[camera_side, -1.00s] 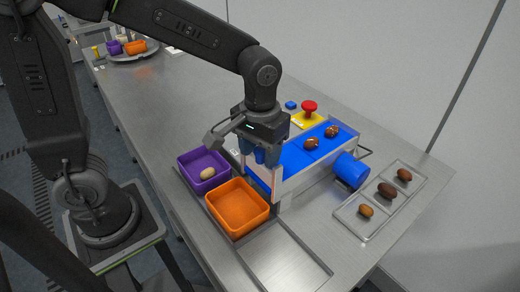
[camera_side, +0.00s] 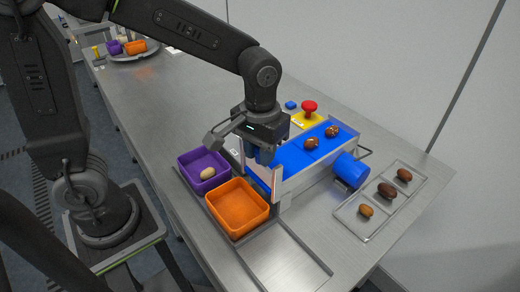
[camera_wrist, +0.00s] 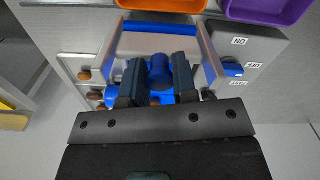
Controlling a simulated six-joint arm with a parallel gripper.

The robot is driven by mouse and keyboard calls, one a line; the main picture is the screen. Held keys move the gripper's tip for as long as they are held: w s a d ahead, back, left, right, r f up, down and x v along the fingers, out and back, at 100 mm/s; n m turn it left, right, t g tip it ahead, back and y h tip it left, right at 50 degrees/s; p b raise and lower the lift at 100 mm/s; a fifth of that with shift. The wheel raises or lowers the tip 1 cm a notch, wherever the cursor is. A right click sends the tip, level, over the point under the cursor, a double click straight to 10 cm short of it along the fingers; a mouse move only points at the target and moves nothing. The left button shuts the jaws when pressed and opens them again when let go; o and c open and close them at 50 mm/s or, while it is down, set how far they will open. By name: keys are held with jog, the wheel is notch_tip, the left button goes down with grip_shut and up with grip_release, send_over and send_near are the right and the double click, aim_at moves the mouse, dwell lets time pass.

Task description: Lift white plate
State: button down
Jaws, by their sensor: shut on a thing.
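My gripper (camera_side: 262,158) is at the left end of the blue-belted conveyor (camera_side: 310,155). In the wrist view its two dark fingers (camera_wrist: 160,80) are closed around a blue knob (camera_wrist: 182,72). A pale plate-like surface (camera_wrist: 148,44) lies beyond the fingers, between two light posts. I take it for the white plate; the fingers partly hide it, and its join to the knob is not clear. In the side view the gripper covers most of this spot, and one light post (camera_side: 277,188) shows beside it. I cannot tell whether the plate is raised.
A purple bin (camera_side: 190,160) with a pale date and an empty orange bin (camera_side: 225,225) stand left of the conveyor. Two brown dates lie on the belt. A clear tray (camera_side: 372,230) with dates is at right. A red stop button (camera_side: 309,106) stands behind.

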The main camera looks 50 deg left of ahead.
jog(key=shift+r, duration=2.55)
jog(key=c, duration=0.9)
grip_release()
jog(key=shift+f, duration=0.1)
notch_tip(320, 180, up, 14)
jog(key=shift+a+f, duration=0.1)
jog(key=s+a+f+m+t, duration=0.3)
jog(key=s+a+f+t, duration=0.2)
jog(key=s+a+f, duration=0.3)
notch_tip(320, 180, down, 2)
jog(key=shift+s+f+t, duration=0.25)
jog(key=shift+s+t, duration=0.05)
jog(key=shift+s, duration=0.8)
